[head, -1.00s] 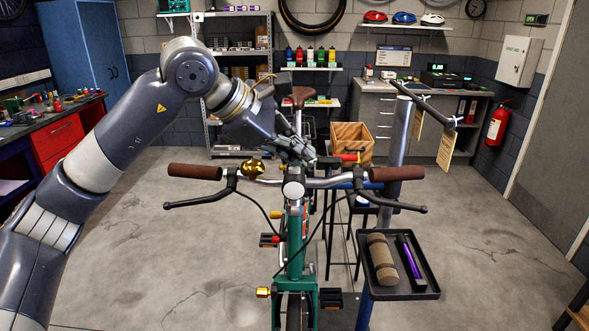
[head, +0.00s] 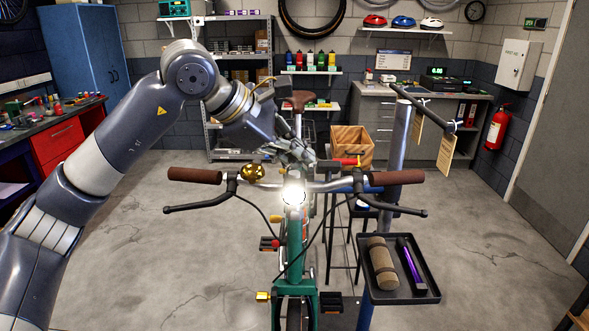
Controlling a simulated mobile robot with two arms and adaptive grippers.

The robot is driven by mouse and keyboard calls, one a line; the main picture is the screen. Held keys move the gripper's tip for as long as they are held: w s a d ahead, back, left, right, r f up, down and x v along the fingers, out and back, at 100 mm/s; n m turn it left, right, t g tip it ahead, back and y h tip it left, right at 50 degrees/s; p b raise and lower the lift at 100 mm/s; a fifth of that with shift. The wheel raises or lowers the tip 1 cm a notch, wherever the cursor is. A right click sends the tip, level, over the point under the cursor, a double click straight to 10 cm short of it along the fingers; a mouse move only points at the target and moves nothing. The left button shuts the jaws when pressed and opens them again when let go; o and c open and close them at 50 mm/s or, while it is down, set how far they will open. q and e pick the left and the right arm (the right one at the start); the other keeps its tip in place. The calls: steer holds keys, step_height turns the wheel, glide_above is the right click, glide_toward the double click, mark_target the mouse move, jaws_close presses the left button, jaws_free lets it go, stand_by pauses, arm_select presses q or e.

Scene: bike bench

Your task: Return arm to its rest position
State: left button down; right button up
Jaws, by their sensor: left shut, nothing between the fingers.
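My left arm (head: 110,150) comes in from the left, bent at a high elbow, with its forearm reaching down to the right. My left gripper (head: 304,160) is shut and empty, just above and behind the middle of the handlebar of the green bike (head: 296,287). I cannot tell whether it touches the bike. The round headlight (head: 293,195) at the handlebar's centre glows bright white, just below the gripper. My right gripper is not in view.
The handlebar has brown grips (head: 194,176) and a brass bell (head: 252,172). A black tray (head: 402,294) with a brown roll (head: 382,263) and a purple tool (head: 411,265) is at right by the stand post. Open floor lies left of the bike.

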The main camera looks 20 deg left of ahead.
arm_select(q)
steer(key=shift+r, duration=0.2)
steer(key=shift+r, duration=0.2)
step_height(320, 180, up, 6)
steer(key=p, duration=0.4)
steer(key=shift+f, duration=0.2)
